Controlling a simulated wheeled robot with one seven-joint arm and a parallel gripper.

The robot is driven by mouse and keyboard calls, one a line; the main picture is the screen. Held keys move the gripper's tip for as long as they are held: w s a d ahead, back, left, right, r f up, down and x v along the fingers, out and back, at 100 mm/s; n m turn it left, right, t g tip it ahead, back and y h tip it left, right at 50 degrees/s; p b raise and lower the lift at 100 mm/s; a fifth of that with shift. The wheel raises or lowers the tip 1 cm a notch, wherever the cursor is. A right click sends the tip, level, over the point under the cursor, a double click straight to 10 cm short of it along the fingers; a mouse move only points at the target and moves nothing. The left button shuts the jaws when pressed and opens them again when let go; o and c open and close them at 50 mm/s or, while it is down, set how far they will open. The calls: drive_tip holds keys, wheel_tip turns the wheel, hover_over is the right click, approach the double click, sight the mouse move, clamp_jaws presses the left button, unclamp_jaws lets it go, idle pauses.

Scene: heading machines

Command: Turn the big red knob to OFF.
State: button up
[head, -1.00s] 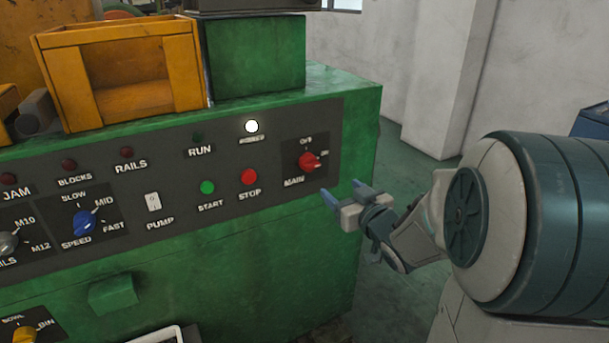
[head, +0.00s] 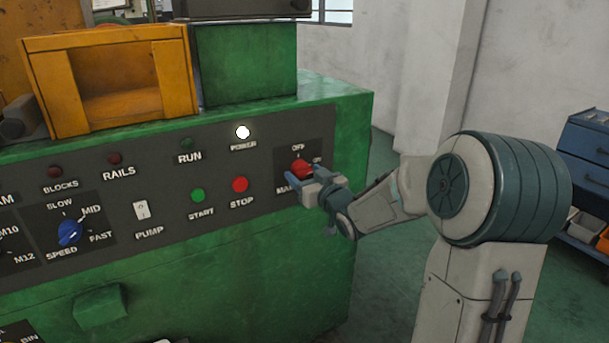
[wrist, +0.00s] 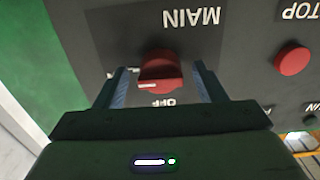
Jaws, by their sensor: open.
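The big red knob (head: 301,168) sits on the dark MAIN plate (head: 322,150) at the right end of the machine's panel, with OFF marked above it. In the wrist view, which is upside down, the red knob (wrist: 161,72) lies between my two fingers, its pale mark on the left side, not at OFF. My gripper (head: 304,180) is open at the knob, partly covering it in the head view. In the wrist view my gripper (wrist: 163,88) has a finger on each side of the knob, with gaps visible.
The red STOP button (head: 240,184) and green START button (head: 198,195) are left of the knob. The white POWER lamp (head: 243,132) is lit. A blue SPEED knob (head: 70,232) and PUMP switch (head: 141,210) are farther left.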

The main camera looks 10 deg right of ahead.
drive_tip(key=shift+w+a, duration=0.15)
drive_tip(key=shift+w, duration=0.3)
drive_tip(key=c, duration=1)
drive_tip(key=shift+o, duration=0.2)
